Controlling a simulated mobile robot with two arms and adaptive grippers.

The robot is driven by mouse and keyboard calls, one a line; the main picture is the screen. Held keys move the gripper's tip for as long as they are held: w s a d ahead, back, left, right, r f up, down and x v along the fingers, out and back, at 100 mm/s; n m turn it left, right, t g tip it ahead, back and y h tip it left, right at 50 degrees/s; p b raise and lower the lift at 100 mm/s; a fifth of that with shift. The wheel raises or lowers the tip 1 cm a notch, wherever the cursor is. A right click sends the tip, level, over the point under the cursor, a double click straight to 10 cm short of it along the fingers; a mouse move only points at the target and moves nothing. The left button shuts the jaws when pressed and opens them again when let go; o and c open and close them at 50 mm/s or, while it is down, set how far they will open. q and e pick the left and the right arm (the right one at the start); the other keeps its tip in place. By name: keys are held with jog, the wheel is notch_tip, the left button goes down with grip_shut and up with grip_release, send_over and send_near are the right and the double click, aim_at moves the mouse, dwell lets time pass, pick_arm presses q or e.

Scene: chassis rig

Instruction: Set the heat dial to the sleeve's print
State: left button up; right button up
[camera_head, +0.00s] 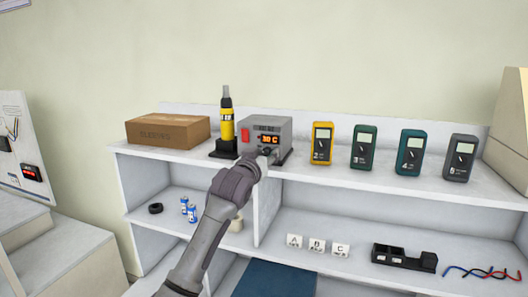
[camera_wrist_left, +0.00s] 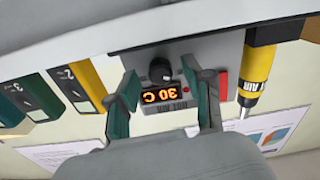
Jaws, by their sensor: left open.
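The grey heat station (camera_head: 284,126) stands on the top shelf, and its orange display (camera_head: 269,138) reads 30 C. Its black heat dial (camera_wrist_left: 160,69) shows in the left wrist view, which is upside down. My left gripper (camera_wrist_left: 166,80) is open in front of the station, its fingertips on either side of the dial; I cannot tell whether they touch it. In the head view the left gripper (camera_head: 261,158) reaches up from below and partly covers the station's lower front. A brown carton (camera_head: 168,132) carries a label like "SLEEVES"; no loose sleeve or readable sleeve print shows.
A yellow hot-air tool (camera_head: 227,128) stands upright left of the station. Several meters, first a yellow one (camera_head: 321,144), stand to its right. The lower shelf holds blue batteries (camera_head: 189,210), white lettered blocks (camera_head: 317,245) and a black holder (camera_head: 404,259).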

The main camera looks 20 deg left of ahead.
jog(key=shift+a, duration=0.25)
pick_arm(q)
jog(key=shift+c, duration=0.5)
grip_shut()
jog(key=shift+m, duration=0.3)
pick_arm(e)
jog(key=shift+d, duration=0.15)
pick_arm(q)
jog(key=shift+m, duration=0.9)
jog(key=m, duration=0.6)
jog(key=shift+m, duration=0.3)
